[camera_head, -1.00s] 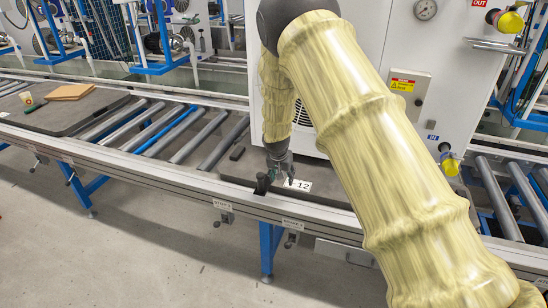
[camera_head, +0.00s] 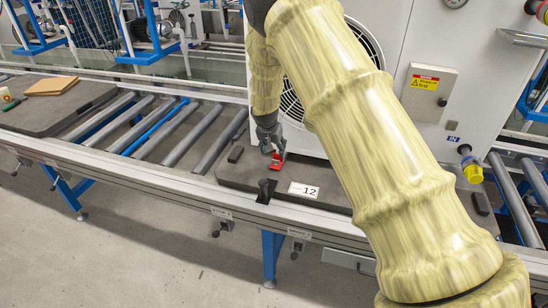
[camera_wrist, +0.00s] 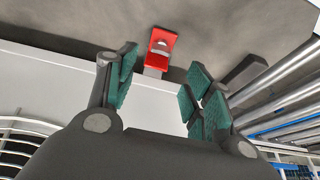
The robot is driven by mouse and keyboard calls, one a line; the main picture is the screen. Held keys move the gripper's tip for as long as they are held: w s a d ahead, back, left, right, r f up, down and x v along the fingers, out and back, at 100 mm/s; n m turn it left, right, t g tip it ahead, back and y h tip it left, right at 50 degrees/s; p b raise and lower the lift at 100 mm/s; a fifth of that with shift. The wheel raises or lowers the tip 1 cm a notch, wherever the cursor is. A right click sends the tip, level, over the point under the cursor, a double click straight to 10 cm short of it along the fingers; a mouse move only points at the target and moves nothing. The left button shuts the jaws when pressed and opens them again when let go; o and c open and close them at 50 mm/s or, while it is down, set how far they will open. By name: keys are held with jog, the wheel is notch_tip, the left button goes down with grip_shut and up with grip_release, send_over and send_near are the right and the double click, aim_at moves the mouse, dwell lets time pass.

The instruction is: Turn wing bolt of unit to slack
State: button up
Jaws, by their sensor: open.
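My gripper (camera_head: 270,147) is low beside the front of the white unit (camera_head: 308,82), its fingers spread. A small red part (camera_head: 277,162) sits under the gripper on the dark board (camera_head: 238,176), against the foot of the unit; I cannot tell whether it is the wing bolt. In the wrist view the red part (camera_wrist: 161,44) shows beyond and between the green-padded fingers (camera_wrist: 160,90), apart from them, with a pale block beside it. Nothing is between the fingers. A white label "12" (camera_head: 303,190) lies on the board to the right of the red part.
A black upright stop (camera_head: 265,190) stands at the board's front edge by the conveyor rail (camera_head: 130,176). A dark block (camera_head: 235,154) lies left of the gripper. Bare rollers (camera_head: 180,135) are on the left. A yellow-capped fitting (camera_head: 471,168) sticks out on the right.

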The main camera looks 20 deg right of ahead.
aim_at(276, 166)
jog(key=x, duration=0.9)
jog(key=shift+p, duration=0.4)
jog(key=shift+f, duration=0.1)
jog(key=c, duration=1)
